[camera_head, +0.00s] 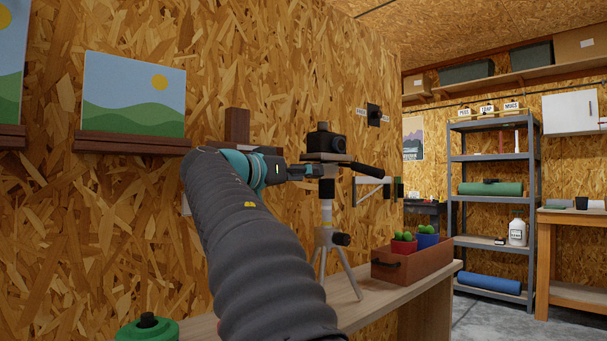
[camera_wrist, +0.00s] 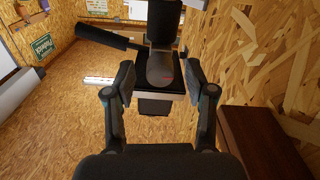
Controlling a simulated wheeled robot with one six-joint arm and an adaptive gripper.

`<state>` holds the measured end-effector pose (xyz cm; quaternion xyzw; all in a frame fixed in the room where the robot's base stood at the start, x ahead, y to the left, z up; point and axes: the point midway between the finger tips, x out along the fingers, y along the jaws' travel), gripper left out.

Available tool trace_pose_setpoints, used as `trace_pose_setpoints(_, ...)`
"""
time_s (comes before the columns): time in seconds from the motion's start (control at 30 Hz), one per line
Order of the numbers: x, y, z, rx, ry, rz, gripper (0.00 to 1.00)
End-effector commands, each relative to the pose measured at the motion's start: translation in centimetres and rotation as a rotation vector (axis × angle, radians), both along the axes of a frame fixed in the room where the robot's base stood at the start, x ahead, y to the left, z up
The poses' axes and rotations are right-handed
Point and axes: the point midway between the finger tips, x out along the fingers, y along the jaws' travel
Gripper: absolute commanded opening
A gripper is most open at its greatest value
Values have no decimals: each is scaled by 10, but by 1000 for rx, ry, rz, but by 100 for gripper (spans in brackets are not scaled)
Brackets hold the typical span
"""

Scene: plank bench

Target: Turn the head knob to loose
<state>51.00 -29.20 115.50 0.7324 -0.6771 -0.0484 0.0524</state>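A tripod (camera_head: 326,240) stands on the plank bench (camera_head: 370,303) with a black camera (camera_head: 325,141) on its head. A grey rounded part with a small red mark, apparently the head knob (camera_wrist: 160,68), lies between my fingertips in the wrist view. The black head handle (camera_wrist: 100,38) sticks out to the left there, and to the right in the head view (camera_head: 361,169). My gripper (camera_wrist: 160,84) is open, one finger on each side of the knob, with gaps visible. In the head view my gripper (camera_head: 312,171) is beside the tripod head and hides the knob.
A brown wooden box (camera_head: 412,263) with red and blue cactus pots stands right of the tripod. A green round item (camera_head: 147,328) lies at the bench's near left. The chipboard wall (camera_head: 290,60) runs close behind. A metal shelf (camera_head: 492,210) stands farther right.

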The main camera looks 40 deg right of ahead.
Motion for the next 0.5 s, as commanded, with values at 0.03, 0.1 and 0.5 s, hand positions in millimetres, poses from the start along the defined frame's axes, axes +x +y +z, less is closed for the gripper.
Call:
trace_pose_setpoints(0.03, 0, 0, 0, 0, 0, 0, 55)
trace_pose_setpoints(0.1, 0, 2, 0, 0, 0, 1, 55)
trace_pose_setpoints(0.5, -4, 63, 0, 0, 1, 5, 55)
